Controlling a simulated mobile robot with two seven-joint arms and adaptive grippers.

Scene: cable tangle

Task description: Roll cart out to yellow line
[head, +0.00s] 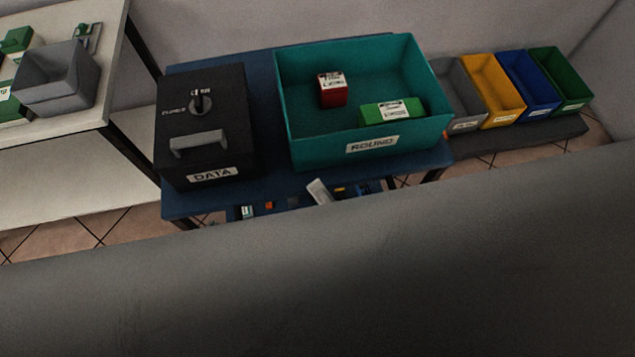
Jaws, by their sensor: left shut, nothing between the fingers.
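The cart (273,145) is a dark blue two-level stand in the middle of the head view. Its top carries a black box (230,120) labelled DATA and a teal bin (330,150) labelled ROUND. A red block (332,91) and a green block (390,111) lie in the bin. Small items show on its lower level. No yellow line shows on the visible floor. My left gripper is shut and empty; its fingertips cannot be clearly made out. A large grey surface close to the camera hides the cart's lower front. My right gripper is not in view.
A pale bench (65,128) with a grey bin (57,80) stands at the left, close to the cart. Grey, yellow (492,90), blue and green bins stand on a low dark shelf (510,137) at the right. A wall is behind. Tiled floor (110,225) shows at lower left.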

